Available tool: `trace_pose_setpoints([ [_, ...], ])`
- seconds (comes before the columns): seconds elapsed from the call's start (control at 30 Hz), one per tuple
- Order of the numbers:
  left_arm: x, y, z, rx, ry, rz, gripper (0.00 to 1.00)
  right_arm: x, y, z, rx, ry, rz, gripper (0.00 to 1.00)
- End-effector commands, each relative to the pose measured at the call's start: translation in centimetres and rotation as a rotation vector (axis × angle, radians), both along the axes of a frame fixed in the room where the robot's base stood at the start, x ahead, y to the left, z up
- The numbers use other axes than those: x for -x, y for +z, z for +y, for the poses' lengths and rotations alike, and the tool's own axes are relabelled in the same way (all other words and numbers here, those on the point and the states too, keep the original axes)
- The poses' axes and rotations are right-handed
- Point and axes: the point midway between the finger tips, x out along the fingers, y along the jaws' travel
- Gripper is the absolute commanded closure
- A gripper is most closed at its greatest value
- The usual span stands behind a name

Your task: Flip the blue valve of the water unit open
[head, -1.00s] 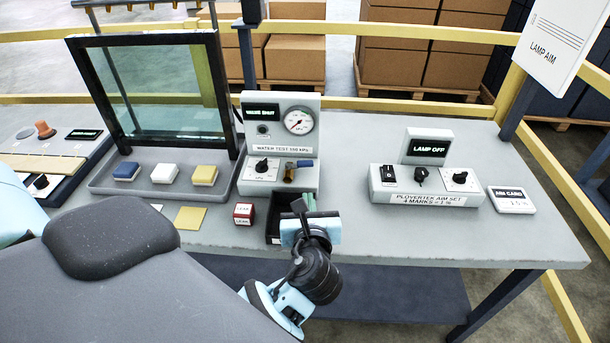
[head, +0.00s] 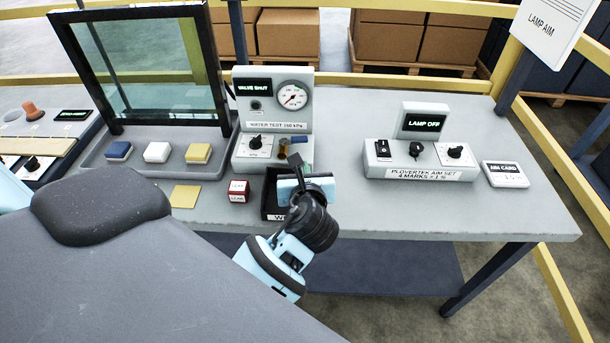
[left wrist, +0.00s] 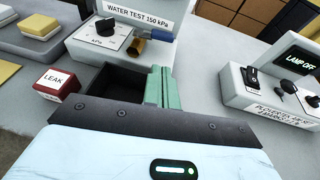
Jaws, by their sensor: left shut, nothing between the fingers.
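In the left wrist view the blue handle (left wrist: 160,36) lies sideways beside the brass part (left wrist: 137,47), just beyond my fingers. My left gripper (head: 296,162) is shut and empty, in front of and close below the handle; I cannot tell whether it touches. Its green fingers also show in the left wrist view (left wrist: 160,85). My right gripper is not in view.
A black bin (head: 270,205) sits below the unit, partly hidden by my gripper. A red and white LEAK block (head: 239,191) stands left of it. The lamp set (head: 420,172) is to the right, with clear table between. A black knob (head: 255,142) sits left of the valve.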

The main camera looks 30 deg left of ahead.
Motion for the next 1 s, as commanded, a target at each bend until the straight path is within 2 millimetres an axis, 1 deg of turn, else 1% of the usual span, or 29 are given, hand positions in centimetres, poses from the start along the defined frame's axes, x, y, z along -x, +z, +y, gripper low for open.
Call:
trace_pose_setpoints([
  [0.1, -1.7, -0.8, 1.5, -0.001, 0.002, 0.001, 1.0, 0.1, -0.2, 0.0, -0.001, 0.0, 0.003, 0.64],
  [0.23, -3.4, -1.5, 2.8, 0.0, 0.002, 0.001, 1.0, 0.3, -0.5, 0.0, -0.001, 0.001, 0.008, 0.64],
  [0.3, -4.3, -1.3, 3.5, -0.001, 0.0, -0.002, 1.0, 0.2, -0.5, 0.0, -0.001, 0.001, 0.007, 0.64],
  [0.43, -5.5, -1.3, 4.4, 0.0, 0.0, -0.001, 1.0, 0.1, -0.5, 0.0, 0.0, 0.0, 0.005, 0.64],
  [0.63, -6.3, -1.3, 5.1, 0.0, -0.001, -0.002, 1.0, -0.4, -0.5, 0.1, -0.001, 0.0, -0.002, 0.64],
  [1.0, -6.4, -1.3, 5.1, 0.0, -0.001, -0.002, 1.0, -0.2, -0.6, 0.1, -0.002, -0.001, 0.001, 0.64],
])
